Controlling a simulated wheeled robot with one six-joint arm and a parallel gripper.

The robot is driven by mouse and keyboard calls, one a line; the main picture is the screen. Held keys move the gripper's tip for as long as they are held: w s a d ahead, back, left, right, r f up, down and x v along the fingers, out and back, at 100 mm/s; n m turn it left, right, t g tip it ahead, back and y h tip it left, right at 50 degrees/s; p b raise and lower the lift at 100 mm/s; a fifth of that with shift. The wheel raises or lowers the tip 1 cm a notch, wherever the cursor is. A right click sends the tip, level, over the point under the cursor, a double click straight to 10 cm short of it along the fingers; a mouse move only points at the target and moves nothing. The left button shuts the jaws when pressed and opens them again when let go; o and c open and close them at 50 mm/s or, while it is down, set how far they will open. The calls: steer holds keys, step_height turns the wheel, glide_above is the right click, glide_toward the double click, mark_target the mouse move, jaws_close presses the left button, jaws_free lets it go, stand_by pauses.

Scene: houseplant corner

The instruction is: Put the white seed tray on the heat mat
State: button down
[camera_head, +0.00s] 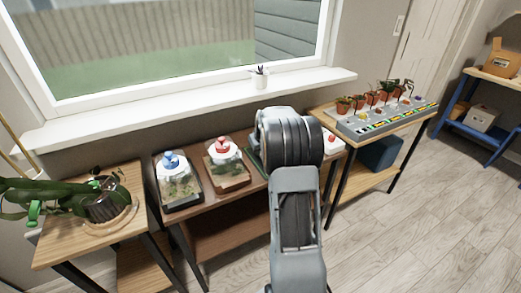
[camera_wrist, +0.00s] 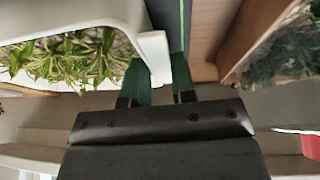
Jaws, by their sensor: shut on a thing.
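The white seed tray (camera_wrist: 105,15), with green seedlings in it, fills the upper left of the wrist view. My gripper (camera_wrist: 158,68) is shut on its white end wall, with one green finger on each side. The heat mat is a dark strip with a green line (camera_wrist: 181,20) beside the tray in the wrist view. In the head view a dark green edge of the mat (camera_head: 254,158) shows left of my arm. My arm hides the gripper and most of the mat there. I cannot tell whether the tray touches the mat.
A blue-knobbed propagator (camera_head: 178,185) and a red-knobbed propagator (camera_head: 226,168) stand on the bench left of my arm. A white thing (camera_head: 333,146) shows right of it. A plant stand (camera_head: 60,250) is at left, and a potted-plant table (camera_head: 410,122) at right.

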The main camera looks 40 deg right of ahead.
steer(key=c, duration=0.9)
jaws_free()
steer(key=shift+c, duration=0.2)
steer(key=p+v, duration=0.1)
steer(key=v, duration=1)
steer(key=s+a+r+y, duration=0.1)
steer(key=s+a, duration=0.4)
steer(key=a, duration=0.3)
steer(key=s+a+r, duration=0.1)
steer(key=s+a, duration=0.3)
steer(key=a, duration=0.5)
steer(key=s+a+f+n+g, duration=0.1)
steer(key=s+a+f, duration=0.3)
steer(key=s+a, duration=0.4)
steer(key=s, duration=0.3)
steer(key=shift+s+f, duration=0.25)
